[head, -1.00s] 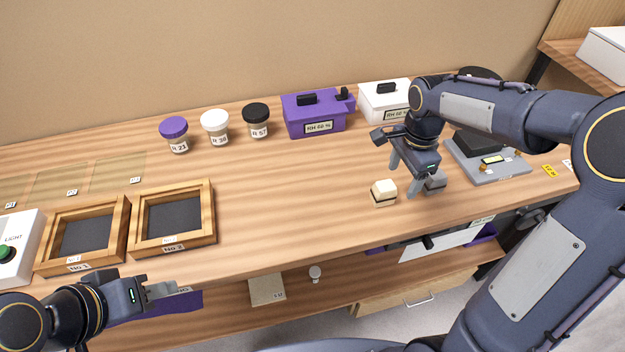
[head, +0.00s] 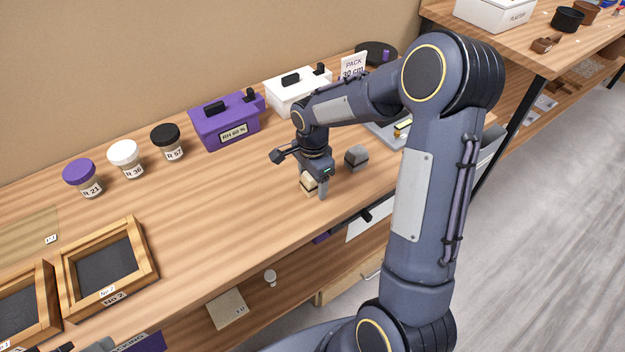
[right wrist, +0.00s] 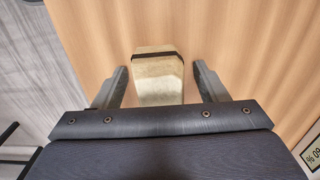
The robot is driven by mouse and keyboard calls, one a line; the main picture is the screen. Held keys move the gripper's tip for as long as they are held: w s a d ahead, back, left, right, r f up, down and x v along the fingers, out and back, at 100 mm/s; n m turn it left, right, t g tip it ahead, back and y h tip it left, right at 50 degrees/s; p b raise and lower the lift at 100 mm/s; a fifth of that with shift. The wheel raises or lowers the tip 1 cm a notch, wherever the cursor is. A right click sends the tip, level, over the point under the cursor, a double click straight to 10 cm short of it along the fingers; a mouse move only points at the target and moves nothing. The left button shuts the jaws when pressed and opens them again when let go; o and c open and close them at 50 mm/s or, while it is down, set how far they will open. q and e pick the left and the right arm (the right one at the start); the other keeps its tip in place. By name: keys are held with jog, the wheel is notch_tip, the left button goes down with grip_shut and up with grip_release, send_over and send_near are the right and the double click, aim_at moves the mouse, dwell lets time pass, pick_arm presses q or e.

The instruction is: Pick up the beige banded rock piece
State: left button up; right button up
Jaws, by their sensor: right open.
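The beige banded rock piece (head: 308,184) stands on the wooden bench, partly hidden behind my right gripper in the head view. In the right wrist view the beige rock piece (right wrist: 158,78) shows a dark band near its far end. My right gripper (head: 313,190) is open, and its fingers (right wrist: 162,85) are on either side of the rock, with a gap visible on each side. A grey rock piece (head: 356,156) stands to the right of the gripper. At the bottom left edge only a small part of my left gripper (head: 95,346) shows.
A purple box (head: 228,125) and a white box (head: 297,95) stand at the back. Lidded jars, such as the black-lidded one (head: 167,143), stand left of them. Wooden frame No 2 (head: 148,262) lies at the left. The bench between is clear.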

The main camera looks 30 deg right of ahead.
jog(key=c, duration=1.3)
jog(key=shift+o, duration=0.2)
jog(key=shift+r, duration=0.15)
